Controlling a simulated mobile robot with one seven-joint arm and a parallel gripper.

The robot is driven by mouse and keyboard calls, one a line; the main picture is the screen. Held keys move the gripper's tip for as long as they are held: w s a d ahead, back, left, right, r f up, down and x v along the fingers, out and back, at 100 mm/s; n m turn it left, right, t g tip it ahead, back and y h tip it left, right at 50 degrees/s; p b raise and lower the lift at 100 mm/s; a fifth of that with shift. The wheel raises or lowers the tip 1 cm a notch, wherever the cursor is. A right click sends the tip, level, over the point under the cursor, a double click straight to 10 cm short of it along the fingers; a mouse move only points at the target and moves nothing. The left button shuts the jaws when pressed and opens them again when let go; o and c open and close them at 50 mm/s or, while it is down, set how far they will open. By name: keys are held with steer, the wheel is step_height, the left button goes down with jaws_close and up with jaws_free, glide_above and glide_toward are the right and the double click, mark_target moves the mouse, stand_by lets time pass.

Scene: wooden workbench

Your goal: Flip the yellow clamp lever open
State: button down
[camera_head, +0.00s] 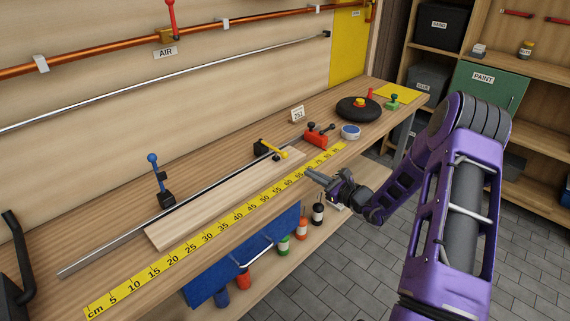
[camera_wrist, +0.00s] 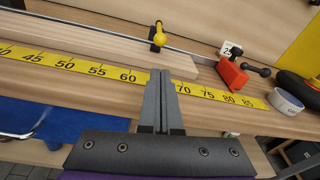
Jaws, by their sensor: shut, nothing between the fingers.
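The yellow clamp lever (camera_head: 275,150) sits on a black clamp body (camera_head: 261,150) on the grey rail, beside the far end of the pale board (camera_head: 215,203). In the wrist view the yellow lever (camera_wrist: 158,33) stands beyond the board, with a rounded knob at its near end. My gripper (camera_head: 310,175) is over the front edge of the bench near the yellow ruler. In the wrist view its fingers (camera_wrist: 158,75) are together and empty, pointing toward the lever and apart from it.
A clamp with a blue lever (camera_head: 154,166) stands further left on the rail. A red clamp (camera_head: 316,138), a blue-white tape roll (camera_head: 350,131) and a black disc (camera_head: 358,109) lie to the right. The yellow ruler (camera_head: 215,229) runs along the front edge.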

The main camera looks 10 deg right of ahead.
glide_toward(280, 157)
steer(key=x, duration=0.5)
steer(key=shift+b, duration=0.3)
stand_by(0.4)
steer(key=shift+d+r+g+h+p, duration=0.1)
steer(key=shift+r+g+h+p, duration=0.2)
steer(key=shift+r+p, duration=0.25)
